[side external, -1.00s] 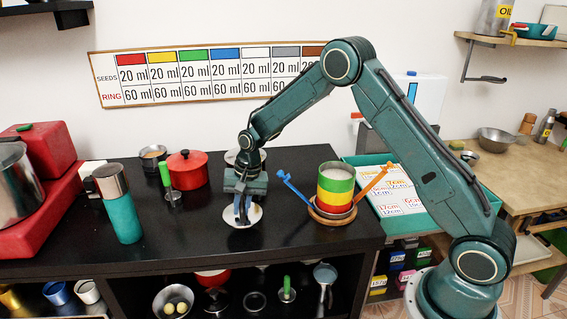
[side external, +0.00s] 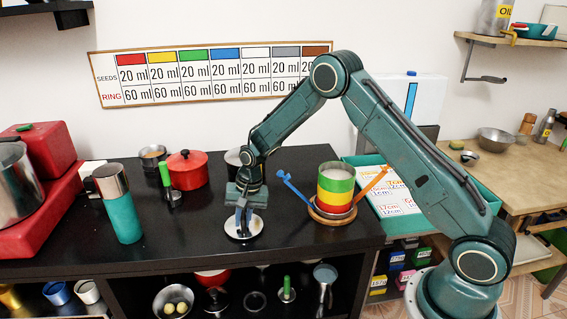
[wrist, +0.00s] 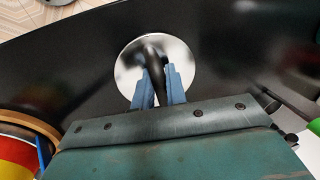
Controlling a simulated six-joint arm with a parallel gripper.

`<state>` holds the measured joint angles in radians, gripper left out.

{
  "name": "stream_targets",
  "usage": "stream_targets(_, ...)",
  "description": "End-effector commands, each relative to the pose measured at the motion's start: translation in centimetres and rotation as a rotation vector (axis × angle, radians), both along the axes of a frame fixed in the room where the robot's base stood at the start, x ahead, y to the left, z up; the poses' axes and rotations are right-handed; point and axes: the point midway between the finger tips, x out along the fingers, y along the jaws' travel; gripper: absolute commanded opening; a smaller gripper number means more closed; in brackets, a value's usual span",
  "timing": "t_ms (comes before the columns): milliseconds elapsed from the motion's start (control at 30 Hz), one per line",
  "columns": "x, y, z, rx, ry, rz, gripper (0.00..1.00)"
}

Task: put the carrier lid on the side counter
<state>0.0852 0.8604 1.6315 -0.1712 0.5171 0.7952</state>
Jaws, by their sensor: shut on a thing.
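The carrier lid (side external: 243,231) is a round, pale, shiny disc with a dark handle. It is on or just above the black counter (side external: 190,240); I cannot tell whether it touches. My gripper (side external: 243,216) points down and is shut on the lid's handle. In the wrist view the blue fingers (wrist: 160,85) close around the dark handle, with the lid (wrist: 182,52) lying flat beyond. The striped carrier stack (side external: 336,186) stands upright to the right, in a round base between a blue and an orange arm.
A teal bottle (side external: 122,215), a green-handled tool (side external: 167,180) and a red pot (side external: 187,169) stand left of my gripper. A wooden counter (side external: 520,180) with a metal bowl is at the right. The black counter's front middle is clear.

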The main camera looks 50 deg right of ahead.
Motion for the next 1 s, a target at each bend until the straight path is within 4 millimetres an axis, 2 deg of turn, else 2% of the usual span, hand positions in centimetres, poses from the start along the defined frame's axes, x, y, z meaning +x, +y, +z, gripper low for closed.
stream_targets(33, 0.0, 0.0, -0.1, 0.0, 0.0, 0.0, 0.0)
stream_targets(67, 0.0, 0.0, -0.1, 0.0, 0.0, 0.0, 0.17)
stream_targets(167, 0.0, 0.0, -0.1, 0.0, 0.0, 0.0, 0.35)
stream_targets(467, 0.0, 0.0, -0.1, 0.0, 0.0, 0.0, 0.35)
stream_targets(667, 0.0, -0.1, 0.6, 0.0, -0.001, 0.0, 0.35)
stream_targets(867, -0.2, -0.4, 2.6, 0.0, -0.003, 0.0, 0.35)
stream_targets(1000, -0.5, -0.7, 4.7, 0.0, -0.004, -0.001, 0.35)
